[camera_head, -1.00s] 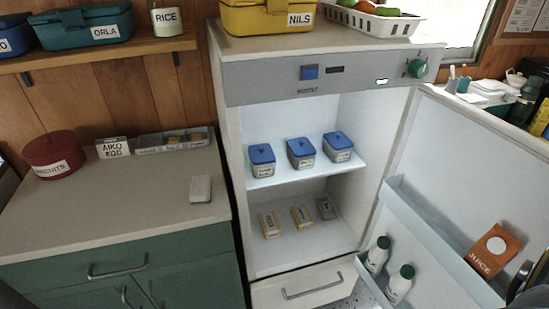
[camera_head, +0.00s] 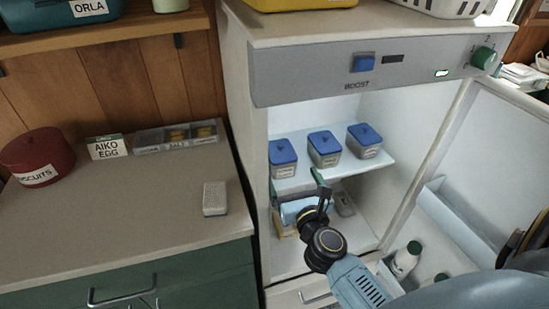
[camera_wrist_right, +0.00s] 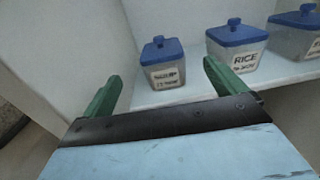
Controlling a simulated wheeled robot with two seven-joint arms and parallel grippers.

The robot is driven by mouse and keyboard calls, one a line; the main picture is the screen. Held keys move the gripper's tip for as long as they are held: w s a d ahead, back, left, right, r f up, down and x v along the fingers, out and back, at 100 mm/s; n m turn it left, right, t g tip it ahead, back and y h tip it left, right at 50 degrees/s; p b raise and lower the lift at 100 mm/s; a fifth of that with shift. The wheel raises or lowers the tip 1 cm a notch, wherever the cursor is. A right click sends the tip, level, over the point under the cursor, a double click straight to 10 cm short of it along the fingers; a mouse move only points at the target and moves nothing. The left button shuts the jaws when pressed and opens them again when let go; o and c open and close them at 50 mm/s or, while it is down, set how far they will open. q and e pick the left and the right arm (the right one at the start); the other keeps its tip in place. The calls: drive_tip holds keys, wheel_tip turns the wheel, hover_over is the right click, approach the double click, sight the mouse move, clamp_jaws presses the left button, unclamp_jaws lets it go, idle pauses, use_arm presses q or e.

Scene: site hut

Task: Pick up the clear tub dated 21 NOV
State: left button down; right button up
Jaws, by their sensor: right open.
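Three clear tubs with blue lids stand in a row on the fridge's upper shelf: a left tub (camera_head: 283,158), a middle tub (camera_head: 324,149) and a right tub (camera_head: 364,141). In the right wrist view, the left tub (camera_wrist_right: 162,63) has a label too small to read surely. The middle tub (camera_wrist_right: 237,45) reads RICE with an unclear second line. The right tub (camera_wrist_right: 297,34) is cut by the edge. My right gripper (camera_head: 319,183) is open and empty, in front of the shelf. Its green fingers (camera_wrist_right: 160,76) point toward the left tub, apart from it. My left gripper is out of view.
The upper shelf (camera_head: 345,172) has a clear front strip. Packets on the lower level are partly behind my arm. The open fridge door (camera_head: 490,150) with bottles stands to the right. A counter (camera_head: 130,215) with a red tin (camera_head: 38,158) lies left.

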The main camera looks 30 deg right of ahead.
sight(280, 150)
drive_tip(key=x, duration=0.6)
drive_tip(key=shift+w+d, duration=0.1)
drive_tip(key=shift+w, duration=0.15)
drive_tip(key=x, duration=0.1)
drive_tip(key=b+x, duration=0.1)
drive_tip(key=x, duration=0.3)
drive_tip(key=shift+f, duration=0.3)
drive_tip(key=shift+w, duration=0.2)
drive_tip(key=c, duration=2)
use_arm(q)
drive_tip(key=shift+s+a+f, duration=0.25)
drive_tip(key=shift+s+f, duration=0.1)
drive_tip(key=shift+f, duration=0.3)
use_arm(e)
drive_tip(key=shift+r, duration=0.1)
drive_tip(key=shift+c, duration=0.4)
